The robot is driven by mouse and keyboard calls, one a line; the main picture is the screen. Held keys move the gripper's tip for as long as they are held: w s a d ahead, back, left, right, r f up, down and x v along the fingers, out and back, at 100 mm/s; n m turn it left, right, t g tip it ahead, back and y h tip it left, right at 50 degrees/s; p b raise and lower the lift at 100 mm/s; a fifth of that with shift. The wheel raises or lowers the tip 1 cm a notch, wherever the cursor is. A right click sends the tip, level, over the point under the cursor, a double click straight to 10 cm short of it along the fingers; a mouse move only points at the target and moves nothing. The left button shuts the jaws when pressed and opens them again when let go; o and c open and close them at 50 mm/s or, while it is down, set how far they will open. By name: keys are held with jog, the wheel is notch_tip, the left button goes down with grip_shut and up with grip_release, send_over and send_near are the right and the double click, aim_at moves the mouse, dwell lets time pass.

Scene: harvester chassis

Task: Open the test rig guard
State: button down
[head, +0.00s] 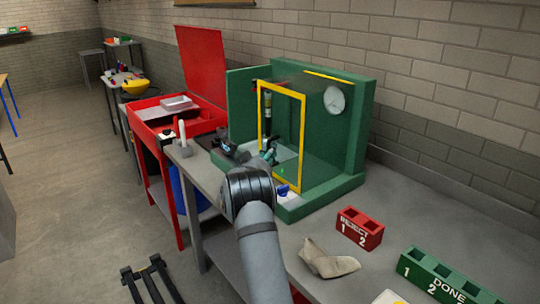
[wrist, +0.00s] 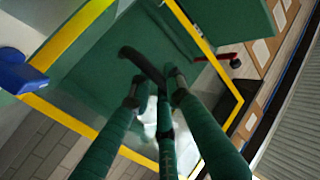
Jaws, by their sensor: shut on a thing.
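The test rig (head: 355,130) is a green housing on the grey bench. Its guard (head: 302,135) is a clear panel in a yellow frame at the front. How far the guard stands from the housing is hard to tell. My gripper (head: 268,155) is at the left part of the guard, partly hidden by my arm. In the wrist view my green gripper fingers (wrist: 154,90) close around a dark bar-like handle (wrist: 142,63). The yellow guard frame (wrist: 68,118) surrounds them in that view, with green housing behind.
A red cabinet (head: 200,60) with a raised lid stands left of the rig. A red REJECT block (head: 360,228), a beige cloth-like item (head: 325,262) and a green DONE block (head: 440,275) lie on the bench at right. A blue part (wrist: 20,72) shows beside the frame.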

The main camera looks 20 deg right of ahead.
jog(key=shift+a, duration=0.1)
jog(key=c, duration=1.7)
grip_release()
jog(key=v, duration=1.2)
